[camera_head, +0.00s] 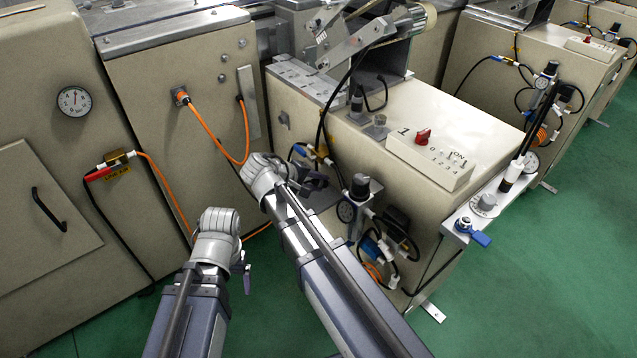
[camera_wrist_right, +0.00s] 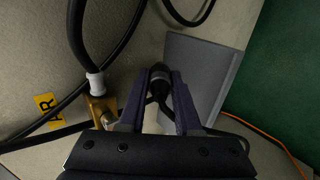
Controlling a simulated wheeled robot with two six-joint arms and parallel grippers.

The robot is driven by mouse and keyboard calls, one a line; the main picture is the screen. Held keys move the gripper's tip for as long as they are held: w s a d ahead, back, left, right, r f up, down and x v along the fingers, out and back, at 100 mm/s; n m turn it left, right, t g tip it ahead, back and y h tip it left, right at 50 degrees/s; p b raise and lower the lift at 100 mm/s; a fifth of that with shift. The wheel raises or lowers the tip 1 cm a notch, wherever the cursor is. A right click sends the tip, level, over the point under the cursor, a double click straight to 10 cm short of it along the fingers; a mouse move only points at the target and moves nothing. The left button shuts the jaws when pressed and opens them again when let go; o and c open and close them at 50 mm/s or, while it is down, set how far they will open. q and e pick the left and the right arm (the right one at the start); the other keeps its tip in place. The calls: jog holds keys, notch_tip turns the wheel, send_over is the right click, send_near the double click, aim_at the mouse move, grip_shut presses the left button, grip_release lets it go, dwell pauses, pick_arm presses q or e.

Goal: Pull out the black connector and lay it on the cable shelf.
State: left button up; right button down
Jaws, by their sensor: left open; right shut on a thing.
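The black connector (camera_wrist_right: 158,82) shows between my right gripper's fingertips in the right wrist view. My right gripper (camera_wrist_right: 160,80) is shut on it, with a dark finger on each side. In the head view my right gripper (camera_head: 316,181) is beside the lower side of the beige machine and hides the connector. I cannot tell whether the connector is still seated in a socket. A flat grey plate (camera_wrist_right: 202,62) lies just right of the fingers; it may be the cable shelf. My left gripper (camera_head: 244,272) is open and empty, low in front of the machines.
A brass fitting (camera_wrist_right: 101,108) with a white collar and thick black hose sits close left of the right gripper, near a yellow tag (camera_wrist_right: 47,107). A valve and gauge group (camera_head: 355,205) stands right of my right gripper. Orange cable (camera_head: 212,135) hangs to the left. Green floor (camera_head: 530,260) is clear at right.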

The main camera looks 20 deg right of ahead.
jog(key=shift+w+d, duration=0.1)
jog(key=shift+d, duration=0.15)
jog(key=shift+d+f+b, duration=0.25)
jog(key=shift+f+b, duration=0.1)
jog(key=shift+f, duration=0.05)
jog(key=shift+a+f+b, duration=0.25)
jog(key=shift+b, duration=0.1)
pick_arm(q)
jog(key=shift+d+f, duration=0.1)
jog(key=shift+f, duration=0.7)
pick_arm(e)
jog(key=shift+f, duration=0.1)
jog(key=c, duration=0.5)
grip_release()
